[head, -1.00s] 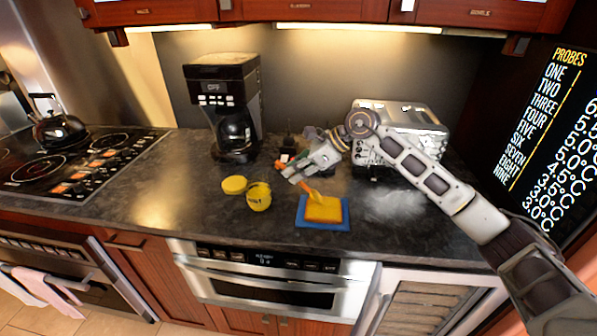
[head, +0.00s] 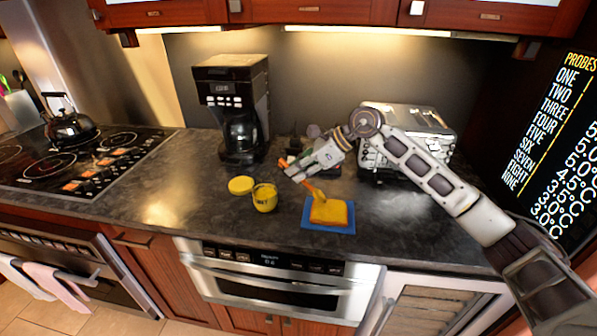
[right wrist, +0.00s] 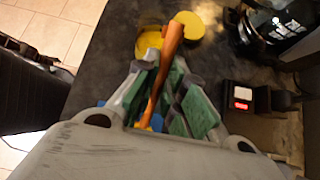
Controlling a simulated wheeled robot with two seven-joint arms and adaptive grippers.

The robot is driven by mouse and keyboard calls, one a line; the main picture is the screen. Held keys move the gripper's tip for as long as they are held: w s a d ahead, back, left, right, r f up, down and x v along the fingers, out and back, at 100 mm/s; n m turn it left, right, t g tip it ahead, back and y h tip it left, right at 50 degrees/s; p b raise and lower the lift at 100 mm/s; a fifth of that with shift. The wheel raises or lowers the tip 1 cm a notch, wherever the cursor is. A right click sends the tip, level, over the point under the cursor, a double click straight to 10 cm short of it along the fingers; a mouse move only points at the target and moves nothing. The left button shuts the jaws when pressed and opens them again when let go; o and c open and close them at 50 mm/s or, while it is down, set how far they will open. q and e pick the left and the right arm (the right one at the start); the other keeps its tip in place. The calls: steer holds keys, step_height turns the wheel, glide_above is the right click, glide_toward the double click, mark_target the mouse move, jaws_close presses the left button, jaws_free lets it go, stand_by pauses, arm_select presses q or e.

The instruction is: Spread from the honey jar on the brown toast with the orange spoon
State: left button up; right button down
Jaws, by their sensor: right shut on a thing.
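The open yellow honey jar (head: 265,198) stands on the dark counter, with its round yellow lid (head: 241,185) lying beside it. The toast (head: 330,213) lies on a blue square (head: 318,228) to the right of the jar; it has a yellow-orange top and a browner front edge. My right gripper (head: 297,173) is shut on the orange spoon (head: 312,189), whose yellow-coated end is low over the toast's back left part; whether it touches is unclear. In the right wrist view the spoon (right wrist: 168,62) stands between the green-padded fingers, with the jar (right wrist: 147,42) and lid (right wrist: 188,28) beyond. My left gripper is out of view.
A black coffee maker (head: 233,108) stands behind the jar, and a silver toaster (head: 410,135) behind the toast. Small dark items sit behind my gripper. A stove (head: 75,160) with a kettle (head: 69,122) is at left. The counter left of the lid is clear.

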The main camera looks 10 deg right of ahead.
steer(key=shift+r+p, duration=1.35)
steer(key=shift+r, duration=1.7)
steer(key=shift+f, duration=0.1)
steer(key=s+p, duration=0.1)
steer(key=p, duration=0.3)
steer(key=s+r+p, duration=0.1)
steer(key=p, duration=0.4)
steer(key=s+a+r+p, duration=0.1)
steer(key=s+p, duration=0.1)
steer(key=p, duration=0.2)
steer(key=shift+s+r, duration=0.1)
steer(key=shift+r, duration=0.15)
stand_by(0.3)
step_height(320, 180, down, 7)
steer(key=b, duration=0.6)
stand_by(0.5)
